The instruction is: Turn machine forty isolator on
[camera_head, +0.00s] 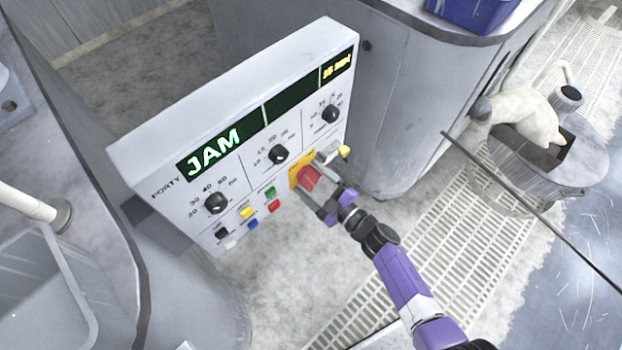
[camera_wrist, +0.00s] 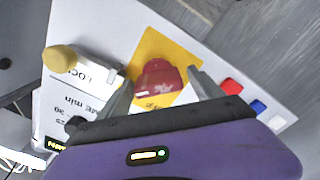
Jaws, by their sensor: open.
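The control box (camera_head: 228,98) is labelled FORTY and its display (camera_head: 213,150) reads JAM. Its red isolator switch (camera_head: 308,178) sits on a yellow plate (camera_head: 294,181) at the panel's lower right. In the wrist view the red knob (camera_wrist: 157,80) stands on the yellow plate (camera_wrist: 178,50). My gripper (camera_head: 326,189) is open in front of the isolator. In the wrist view my gripper (camera_wrist: 163,95) has one finger on each side of the knob; I cannot tell if they touch it. The pointer position of the knob is unclear.
Black dials (camera_head: 216,203) and coloured buttons (camera_head: 270,193) sit left of the isolator. A white tag (camera_head: 328,155) and a yellow knob (camera_head: 344,151) are close on its right. A thin dark rod (camera_head: 530,204) crosses the right side. Grating (camera_head: 400,280) covers the floor below.

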